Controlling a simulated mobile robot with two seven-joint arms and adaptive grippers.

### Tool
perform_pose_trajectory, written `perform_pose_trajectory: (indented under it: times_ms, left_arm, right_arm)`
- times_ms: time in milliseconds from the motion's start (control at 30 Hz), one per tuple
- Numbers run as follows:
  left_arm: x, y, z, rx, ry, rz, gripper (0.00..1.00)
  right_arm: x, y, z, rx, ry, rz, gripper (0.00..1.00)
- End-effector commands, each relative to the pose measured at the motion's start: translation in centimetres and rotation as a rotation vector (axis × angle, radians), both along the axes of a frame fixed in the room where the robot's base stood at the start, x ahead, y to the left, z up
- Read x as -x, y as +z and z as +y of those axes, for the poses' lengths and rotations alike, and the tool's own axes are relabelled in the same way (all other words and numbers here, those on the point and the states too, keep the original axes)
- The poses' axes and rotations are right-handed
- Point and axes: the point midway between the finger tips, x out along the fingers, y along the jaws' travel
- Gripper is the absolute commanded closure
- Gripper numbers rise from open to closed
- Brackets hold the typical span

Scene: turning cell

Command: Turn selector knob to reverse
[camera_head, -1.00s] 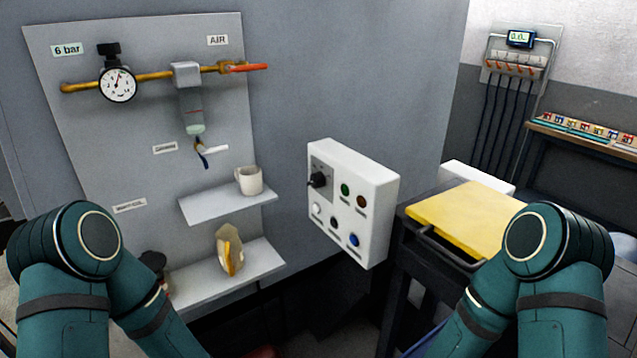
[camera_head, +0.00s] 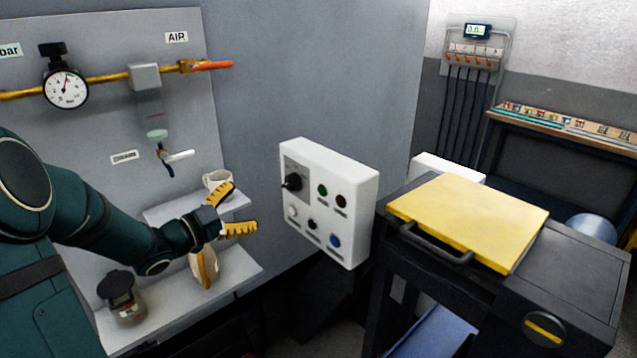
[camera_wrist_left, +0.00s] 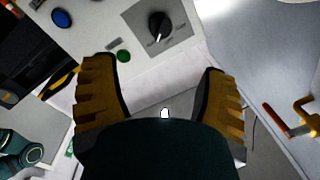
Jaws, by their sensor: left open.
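The selector knob (camera_head: 292,182) is black with a pointer and sits on a grey plate at the upper left of the white control box (camera_head: 350,182). In the left wrist view the knob (camera_wrist_left: 159,26) shows beyond my fingertips, with small labels around it too small to read. My left gripper (camera_head: 236,208) has yellow-padded fingers and is open and empty. It is left of the control box, apart from the knob. In the left wrist view its two fingers (camera_wrist_left: 162,78) are spread wide. My right gripper does not show.
The box also bears green (camera_head: 322,190), blue (camera_head: 335,241) and other buttons. Right is a dark cabinet with a yellow lid (camera_head: 470,220).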

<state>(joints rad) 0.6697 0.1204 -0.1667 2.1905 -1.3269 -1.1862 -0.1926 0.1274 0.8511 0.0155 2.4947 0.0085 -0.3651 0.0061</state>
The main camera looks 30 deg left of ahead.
Motion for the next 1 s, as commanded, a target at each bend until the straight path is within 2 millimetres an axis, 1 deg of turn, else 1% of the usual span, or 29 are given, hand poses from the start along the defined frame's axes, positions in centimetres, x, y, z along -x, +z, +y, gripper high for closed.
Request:
perform_pose_trajectory:
  times_ms: [67, 167, 267, 600, 700, 833, 1000]
  left_arm:
    - [-0.2, 0.2, 0.0, -0.008, -0.005, -0.005, 0.27]
    - [-1.2, 0.1, -0.4, -0.007, -0.007, -0.005, 0.27]
    - [-2.8, 0.1, -1.0, -0.004, -0.008, -0.003, 0.27]
    - [-9.2, 0.1, -3.0, -0.004, -0.005, -0.003, 0.27]
    - [-10.7, 0.1, -3.5, -0.004, -0.005, -0.003, 0.27]
    - [-12.1, 0.1, -3.9, -0.005, -0.004, -0.002, 0.27]
    - [-12.9, 0.1, -4.2, -0.005, -0.002, -0.001, 0.27]
  right_arm:
    - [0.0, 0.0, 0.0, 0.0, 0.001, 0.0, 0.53]
    - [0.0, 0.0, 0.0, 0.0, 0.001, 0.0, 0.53]
    - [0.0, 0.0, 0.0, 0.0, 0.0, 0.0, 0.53]
    - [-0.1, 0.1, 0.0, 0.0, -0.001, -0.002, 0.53]
    - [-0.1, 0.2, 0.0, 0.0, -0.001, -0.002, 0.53]
    - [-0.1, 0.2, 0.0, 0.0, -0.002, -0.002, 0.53]
    - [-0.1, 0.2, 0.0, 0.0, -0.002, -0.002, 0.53]
